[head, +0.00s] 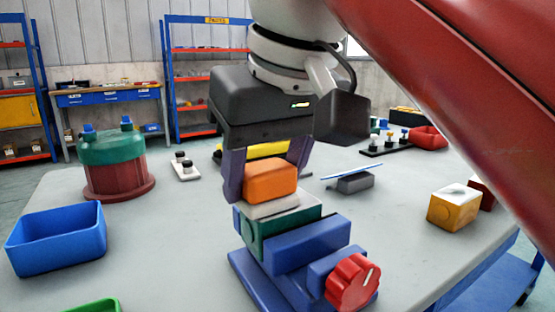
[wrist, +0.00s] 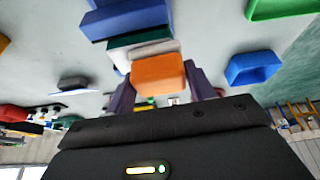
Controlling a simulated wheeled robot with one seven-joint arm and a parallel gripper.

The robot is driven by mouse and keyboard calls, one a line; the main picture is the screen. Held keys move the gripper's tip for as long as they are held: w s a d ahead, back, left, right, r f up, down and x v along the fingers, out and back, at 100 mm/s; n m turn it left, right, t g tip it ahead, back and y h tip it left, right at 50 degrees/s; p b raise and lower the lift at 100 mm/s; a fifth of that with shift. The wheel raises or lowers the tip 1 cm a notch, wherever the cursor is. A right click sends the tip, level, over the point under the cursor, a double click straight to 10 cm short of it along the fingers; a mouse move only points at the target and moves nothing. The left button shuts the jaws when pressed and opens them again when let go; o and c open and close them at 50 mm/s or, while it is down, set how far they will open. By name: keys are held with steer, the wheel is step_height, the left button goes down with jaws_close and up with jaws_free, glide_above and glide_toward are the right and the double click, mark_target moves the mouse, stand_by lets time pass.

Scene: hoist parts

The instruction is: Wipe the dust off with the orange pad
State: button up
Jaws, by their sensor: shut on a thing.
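The orange pad (head: 270,180) is between the dark purple fingers of my gripper (head: 266,188), which is shut on it. In the wrist view the pad (wrist: 158,74) also shows between the fingers. The pad is just over a light grey block (head: 283,207) in a blue vise (head: 307,248) with a green jaw and a red knob. I cannot tell whether pad and block touch. A yellow block (head: 455,211) at the right has a whitish patch on top, which may be dust.
A blue bin (head: 57,239) stands at the left, with a green and dark-red drum (head: 115,165) behind it. A grey block with a blue rod (head: 355,181) lies right of the vise. The table between is mostly clear.

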mark_target(296, 165)
steer(key=shift+w+d+f, duration=0.1)
steer(key=shift+w+d, duration=0.45)
steer(key=shift+d, duration=0.25)
steer(key=shift+w+d+f, duration=0.1)
steer(key=shift+w+d, duration=0.4)
steer(key=shift+d, duration=0.3)
steer(key=w+d, duration=0.1)
steer(key=w+d+p, duration=0.1)
steer(key=d, duration=0.1)
steer(key=shift+r, duration=0.15)
step_height(296, 165, up, 6)
steer(key=p, duration=0.3)
step_height(296, 165, up, 3)
steer(key=shift+r, duration=0.1)
